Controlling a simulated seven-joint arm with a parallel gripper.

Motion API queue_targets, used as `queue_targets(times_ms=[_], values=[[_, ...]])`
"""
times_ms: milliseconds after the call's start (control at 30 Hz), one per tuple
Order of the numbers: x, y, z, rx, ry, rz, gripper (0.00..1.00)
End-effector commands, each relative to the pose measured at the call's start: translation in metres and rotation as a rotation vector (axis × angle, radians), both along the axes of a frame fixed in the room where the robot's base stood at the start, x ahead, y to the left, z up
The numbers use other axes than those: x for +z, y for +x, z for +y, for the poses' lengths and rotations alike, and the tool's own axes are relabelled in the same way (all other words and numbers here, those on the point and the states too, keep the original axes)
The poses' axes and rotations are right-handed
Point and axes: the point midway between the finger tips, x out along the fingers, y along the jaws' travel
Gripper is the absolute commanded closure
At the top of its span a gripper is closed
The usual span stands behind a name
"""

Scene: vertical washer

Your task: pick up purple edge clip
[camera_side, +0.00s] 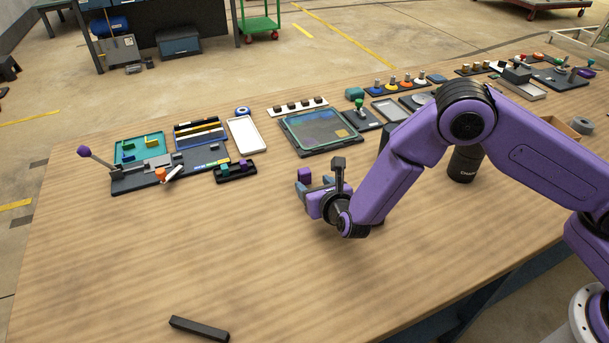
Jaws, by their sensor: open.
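A small black holder (236,176) lies left of centre on the wooden table. It carries small teal and purple pieces. The purple piece (244,166) at its right part looks like the purple edge clip, though it is too small to make out its shape. My gripper (313,186) is low over the table, to the right of the holder and apart from it. Its grey fingers point left and are open. A purple block shape shows beside the fingers; I cannot tell whether it belongs to my gripper. I see nothing held between the fingers.
Behind the holder are a white tray (247,136), a teal tray (116,149) and a dark panel with a screen (318,130). A lever with a purple knob (84,151) rises at left. A black bar (199,328) lies at the front. The table's front middle is clear.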

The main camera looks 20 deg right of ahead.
Motion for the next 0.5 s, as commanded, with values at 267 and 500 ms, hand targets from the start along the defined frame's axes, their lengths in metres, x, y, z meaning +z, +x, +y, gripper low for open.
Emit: queue_targets(times_ms=[267, 500], values=[[-0.015, 0.034, -0.003, -0.002, 0.0, 0.0, 0.38], [-0.021, 0.051, -0.003, -0.001, 0.0, 0.0, 0.38]])
